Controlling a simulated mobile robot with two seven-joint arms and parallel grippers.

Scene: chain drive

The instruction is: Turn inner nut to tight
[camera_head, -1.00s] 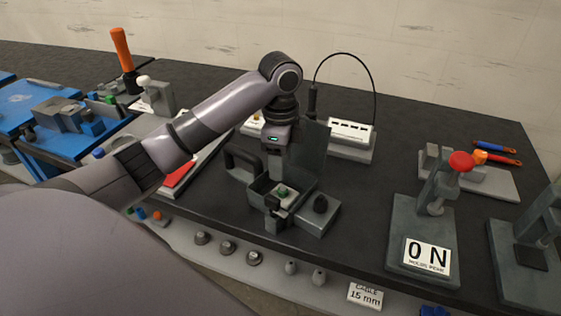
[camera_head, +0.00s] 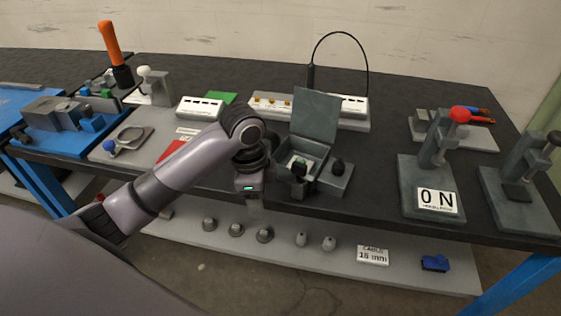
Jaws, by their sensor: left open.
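I cannot pick out the inner nut for sure in the head view. A grey box (camera_head: 286,183) with its lid (camera_head: 315,115) raised stands near the table's front edge, with small pale and dark parts inside. My left gripper (camera_head: 252,203) points down, open, just left of the box and apart from it, near the table's front edge. Its fingers are small and hard to make out. Brass-coloured pieces (camera_head: 274,102) sit on a white block behind the box. My right gripper is not in view.
A black cable (camera_head: 341,34) arches behind the box. A blue fixture (camera_head: 62,140) is at the left. Knobs and a cable sign (camera_head: 373,256) are on a lower shelf (camera_head: 180,228).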

